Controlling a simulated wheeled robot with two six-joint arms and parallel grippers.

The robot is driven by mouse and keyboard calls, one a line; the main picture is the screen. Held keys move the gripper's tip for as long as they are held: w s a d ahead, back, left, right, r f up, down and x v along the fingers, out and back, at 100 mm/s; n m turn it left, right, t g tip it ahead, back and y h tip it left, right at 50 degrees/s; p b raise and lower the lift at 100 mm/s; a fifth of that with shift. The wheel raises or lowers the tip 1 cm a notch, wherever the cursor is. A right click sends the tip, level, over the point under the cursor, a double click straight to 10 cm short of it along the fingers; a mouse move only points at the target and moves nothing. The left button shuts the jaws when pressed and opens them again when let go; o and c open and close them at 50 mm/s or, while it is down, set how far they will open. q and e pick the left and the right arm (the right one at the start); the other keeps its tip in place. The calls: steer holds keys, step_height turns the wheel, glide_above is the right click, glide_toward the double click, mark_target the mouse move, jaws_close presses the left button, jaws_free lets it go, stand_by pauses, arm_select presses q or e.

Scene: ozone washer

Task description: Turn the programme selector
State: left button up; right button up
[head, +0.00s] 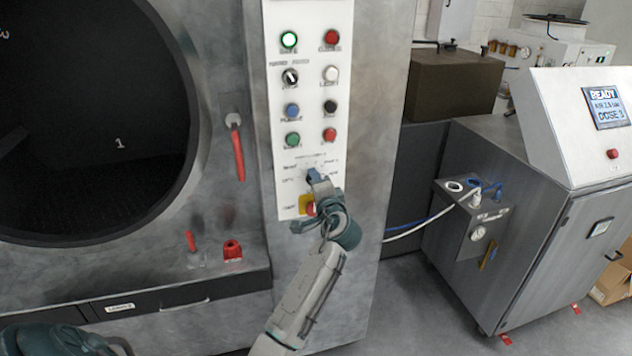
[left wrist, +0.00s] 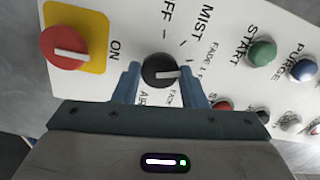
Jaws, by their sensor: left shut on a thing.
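The programme selector (left wrist: 160,72) is a round black knob with a white pointer bar on a white panel. My left gripper (head: 313,176) is at the lower part of the control panel (head: 308,20) in the head view and hides most of the knob there. In the left wrist view the left gripper's blue fingers (left wrist: 162,82) stand on both sides of the knob, shut on it.
A red rotary switch (left wrist: 68,47) on a yellow plate sits close beside the selector. Green (left wrist: 262,53) and blue (left wrist: 303,70) buttons are on its other side. A red door handle (head: 238,155) and the open round chamber (head: 90,120) are left of the panel. A steel cabinet (head: 530,235) stands at right.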

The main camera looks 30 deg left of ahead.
stand_by(0.4)
arm_select(q)
steer(key=o, duration=1)
steer(key=shift+c, duration=0.2)
steer(key=b+v, duration=0.4)
steer(key=v, duration=0.6)
steer(key=shift+s+d+b, duration=0.2)
steer(key=shift+d+b, duration=0.1)
